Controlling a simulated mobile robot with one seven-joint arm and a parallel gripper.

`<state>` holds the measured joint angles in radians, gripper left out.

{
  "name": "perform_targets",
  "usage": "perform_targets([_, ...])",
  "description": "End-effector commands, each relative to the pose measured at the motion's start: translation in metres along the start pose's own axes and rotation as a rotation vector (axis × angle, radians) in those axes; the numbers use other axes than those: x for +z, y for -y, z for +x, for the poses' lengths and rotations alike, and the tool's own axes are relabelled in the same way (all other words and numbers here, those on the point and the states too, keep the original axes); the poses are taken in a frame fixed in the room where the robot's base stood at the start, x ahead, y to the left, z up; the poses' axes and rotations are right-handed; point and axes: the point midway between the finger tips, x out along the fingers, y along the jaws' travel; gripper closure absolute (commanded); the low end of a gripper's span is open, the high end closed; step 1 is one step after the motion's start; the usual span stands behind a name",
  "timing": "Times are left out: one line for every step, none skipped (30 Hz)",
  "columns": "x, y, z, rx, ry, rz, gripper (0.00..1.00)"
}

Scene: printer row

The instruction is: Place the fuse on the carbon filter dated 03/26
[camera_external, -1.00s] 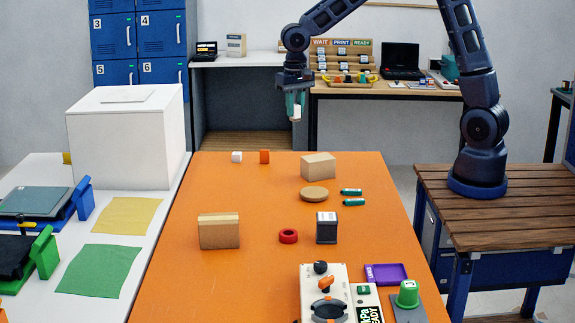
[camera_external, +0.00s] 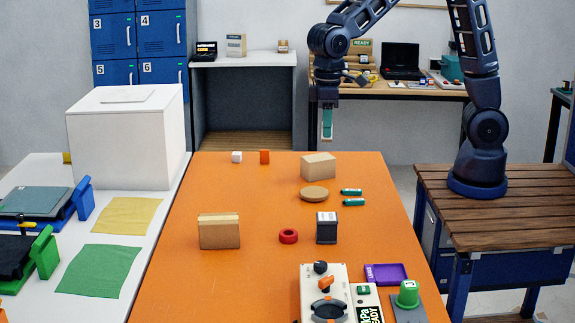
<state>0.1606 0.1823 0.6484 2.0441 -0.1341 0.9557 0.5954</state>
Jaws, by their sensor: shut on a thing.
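My gripper (camera_external: 327,134) hangs pointing down beyond the far edge of the orange table, above the tan block's height in the picture. Its teal fingers are shut on a small pale thing, mostly hidden between them; it may be the fuse, but I cannot tell for sure. No date reading 03/26 is legible, so I cannot tell which thing is the carbon filter. A dark block with a pale top (camera_external: 327,229) stands on the table. A tan box (camera_external: 318,166), a round tan disc (camera_external: 314,194) and a brown box (camera_external: 219,232) are also there.
A white box (camera_external: 127,140) stands left.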

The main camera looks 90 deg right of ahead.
Motion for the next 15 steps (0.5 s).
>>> perform_targets([0.003,0.005,-0.001,0.0,0.0,-0.018,0.99])
perform_targets([0.004,0.007,-0.001,0.0,0.0,-0.025,0.99])
perform_targets([0.006,0.009,0.0,0.0,0.0,-0.032,0.99])
perform_targets([0.006,0.01,0.002,0.0,0.001,-0.036,0.99])
perform_targets([0.007,0.01,0.005,0.0,0.002,-0.038,0.99])
perform_targets([0.007,0.011,0.01,0.0,0.003,-0.04,0.99])
perform_targets([0.007,0.011,0.015,0.0,0.003,-0.041,0.99])
perform_targets([0.007,0.01,0.02,0.001,0.004,-0.041,0.99])
perform_targets([0.007,0.01,0.029,0.0,0.004,-0.04,0.99])
perform_targets([0.007,0.01,0.035,0.0,0.005,-0.04,0.99])
perform_targets([0.007,0.01,0.042,0.001,0.005,-0.04,0.99])
perform_targets([0.007,0.01,0.051,0.001,0.005,-0.04,0.99])
perform_targets([0.007,0.01,0.058,0.0,0.006,-0.04,0.99])
perform_targets([0.007,0.01,0.064,0.0,0.005,-0.04,0.99])
perform_targets([0.007,0.01,0.072,0.001,0.005,-0.039,0.99])
